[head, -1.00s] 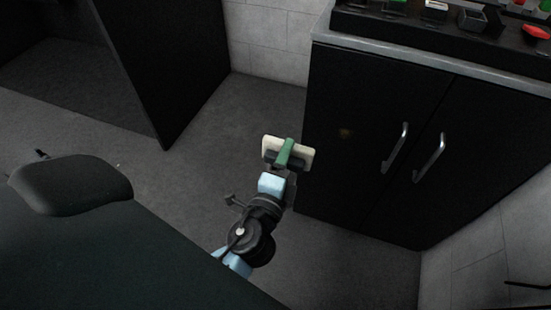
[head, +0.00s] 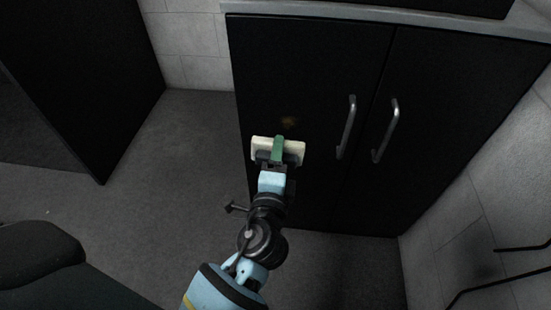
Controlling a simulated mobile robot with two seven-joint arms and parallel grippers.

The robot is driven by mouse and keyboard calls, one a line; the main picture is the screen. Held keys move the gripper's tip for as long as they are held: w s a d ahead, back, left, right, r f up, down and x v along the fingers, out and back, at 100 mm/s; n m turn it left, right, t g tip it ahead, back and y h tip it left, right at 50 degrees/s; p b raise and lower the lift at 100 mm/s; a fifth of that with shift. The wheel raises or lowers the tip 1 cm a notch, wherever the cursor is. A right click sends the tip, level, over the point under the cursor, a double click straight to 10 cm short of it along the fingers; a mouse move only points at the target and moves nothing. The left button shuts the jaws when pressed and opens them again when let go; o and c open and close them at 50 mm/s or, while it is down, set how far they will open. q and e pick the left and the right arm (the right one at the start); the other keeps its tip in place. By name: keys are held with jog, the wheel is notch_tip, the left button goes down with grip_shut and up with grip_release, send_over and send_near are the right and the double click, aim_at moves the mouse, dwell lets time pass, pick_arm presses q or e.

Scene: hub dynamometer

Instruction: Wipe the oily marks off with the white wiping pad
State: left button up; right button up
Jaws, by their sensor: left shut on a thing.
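The white wiping pad (head: 293,148) has a green grip on its back. My left gripper (head: 276,160) is shut on the green grip and holds the pad up in front of the black cabinet's left door (head: 300,65). A faint brownish oily mark (head: 289,121) shows on that door, just above the pad in the picture. I cannot tell whether the pad touches the door. The pad hides the part of the door behind it. My right gripper is not in view.
Two upright metal handles (head: 347,128) stick out from the cabinet doors, to the right of the mark. A dark panel (head: 85,70) stands at the left. Grey floor (head: 160,165) between them is clear. A tiled wall (head: 490,190) is at the right.

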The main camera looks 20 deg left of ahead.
aim_at(282, 124)
pick_arm(q)
jog(key=shift+x, duration=1.45)
jog(key=x, duration=0.3)
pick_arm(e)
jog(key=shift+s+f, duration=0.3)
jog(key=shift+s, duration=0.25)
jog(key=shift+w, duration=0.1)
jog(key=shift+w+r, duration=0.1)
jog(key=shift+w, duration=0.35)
pick_arm(q)
jog(key=shift+w+a, duration=0.1)
jog(key=shift+w, duration=0.1)
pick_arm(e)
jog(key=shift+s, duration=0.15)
pick_arm(q)
jog(key=shift+w+a, duration=0.1)
jog(key=shift+w, duration=0.3)
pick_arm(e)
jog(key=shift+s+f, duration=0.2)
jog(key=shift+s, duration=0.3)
